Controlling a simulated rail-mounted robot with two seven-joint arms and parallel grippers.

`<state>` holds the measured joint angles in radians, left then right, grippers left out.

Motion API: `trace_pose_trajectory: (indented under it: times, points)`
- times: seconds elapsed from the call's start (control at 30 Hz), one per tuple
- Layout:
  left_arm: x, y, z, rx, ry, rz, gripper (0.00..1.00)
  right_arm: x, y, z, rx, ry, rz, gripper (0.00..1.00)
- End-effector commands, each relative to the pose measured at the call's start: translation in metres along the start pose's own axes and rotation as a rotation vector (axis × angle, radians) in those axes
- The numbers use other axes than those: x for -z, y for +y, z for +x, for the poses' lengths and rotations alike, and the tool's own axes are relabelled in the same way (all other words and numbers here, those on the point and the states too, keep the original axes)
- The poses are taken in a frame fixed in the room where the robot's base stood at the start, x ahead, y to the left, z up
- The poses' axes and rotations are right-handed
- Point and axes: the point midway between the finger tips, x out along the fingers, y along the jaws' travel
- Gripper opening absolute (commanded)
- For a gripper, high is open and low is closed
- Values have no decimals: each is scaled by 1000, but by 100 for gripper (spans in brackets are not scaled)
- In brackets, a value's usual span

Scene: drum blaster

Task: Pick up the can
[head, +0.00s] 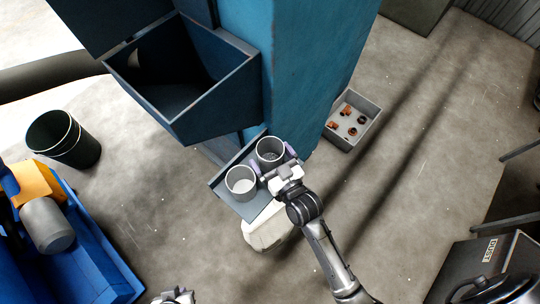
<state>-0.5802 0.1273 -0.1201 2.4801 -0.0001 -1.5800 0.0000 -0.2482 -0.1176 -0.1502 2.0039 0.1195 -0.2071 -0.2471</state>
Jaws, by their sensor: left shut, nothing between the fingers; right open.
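Two grey, open-topped cans stand upright on a small dark shelf (217,185). The near-left can (241,183) holds something pale, and the far-right can (270,151) shows a darker inside. My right gripper (273,159) is open at the far-right can. Its purple-padded fingers are on either side of that can's near part; whether they touch it I cannot tell. The gripper's body hides part of the can's lower side. My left gripper (173,296) is shut and empty at the bottom edge, partly cut off and well away from the cans.
A blue machine column (290,60) with an open dark hopper (190,100) rises behind the shelf. A grey bin (351,120) with orange-brown parts stands right. A dark bucket (63,138) and a blue crate (90,265) are left. A white rounded object (265,232) sits below the shelf.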

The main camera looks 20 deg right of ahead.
Motion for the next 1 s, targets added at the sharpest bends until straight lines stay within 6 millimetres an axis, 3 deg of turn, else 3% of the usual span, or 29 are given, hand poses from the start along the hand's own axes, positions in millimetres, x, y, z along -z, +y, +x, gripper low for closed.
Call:
trace_pose_trajectory:
  times: [0.37,0.9,1.0]
  points:
    - [0,3,1,-7,2,-9,0,0,0,7,0,-1,0,100]
    - [0,2,1,-6,2,-8,0,0,0,7,0,-1,0,48]
    - [0,1,1,-3,1,-4,0,0,0,7,0,0,0,43]
